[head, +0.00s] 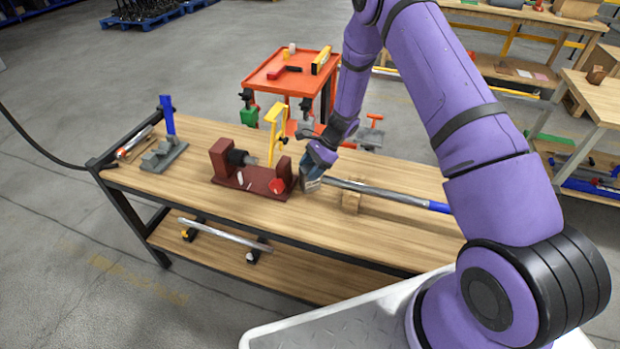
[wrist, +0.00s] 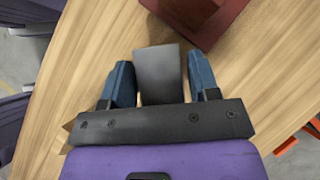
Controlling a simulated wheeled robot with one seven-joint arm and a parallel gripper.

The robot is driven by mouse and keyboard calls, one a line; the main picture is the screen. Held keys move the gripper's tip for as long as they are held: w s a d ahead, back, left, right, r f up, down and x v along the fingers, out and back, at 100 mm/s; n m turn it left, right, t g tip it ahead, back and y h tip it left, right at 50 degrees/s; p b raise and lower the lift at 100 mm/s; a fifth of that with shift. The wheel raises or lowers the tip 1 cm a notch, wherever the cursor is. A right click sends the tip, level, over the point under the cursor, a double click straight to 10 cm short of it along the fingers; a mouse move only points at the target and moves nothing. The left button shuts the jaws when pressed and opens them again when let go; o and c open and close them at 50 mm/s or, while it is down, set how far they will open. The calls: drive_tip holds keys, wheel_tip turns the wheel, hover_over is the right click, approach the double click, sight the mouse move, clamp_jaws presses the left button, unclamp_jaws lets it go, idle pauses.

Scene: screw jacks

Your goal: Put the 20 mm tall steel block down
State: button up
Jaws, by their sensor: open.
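My gripper (wrist: 159,62) points down over the wooden bench, with its two blue fingers apart. The grey steel block (wrist: 160,75) lies between the fingers in the wrist view, with a narrow gap showing on each side. I cannot tell from this view whether its underside touches the bench top. In the head view my gripper (head: 314,168) is low over the bench, just right of the dark red fixture, and largely hides the block.
The dark red fixture (head: 250,181) stands close beside my gripper; its corner shows in the wrist view (wrist: 195,18). A steel bar with a blue end (head: 395,195) lies to the right over a wooden block (head: 351,201). A grey stepped piece (head: 163,156) stands at the bench's left.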

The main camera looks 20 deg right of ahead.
clamp_jaws()
drive_tip(key=shift+r, duration=0.15)
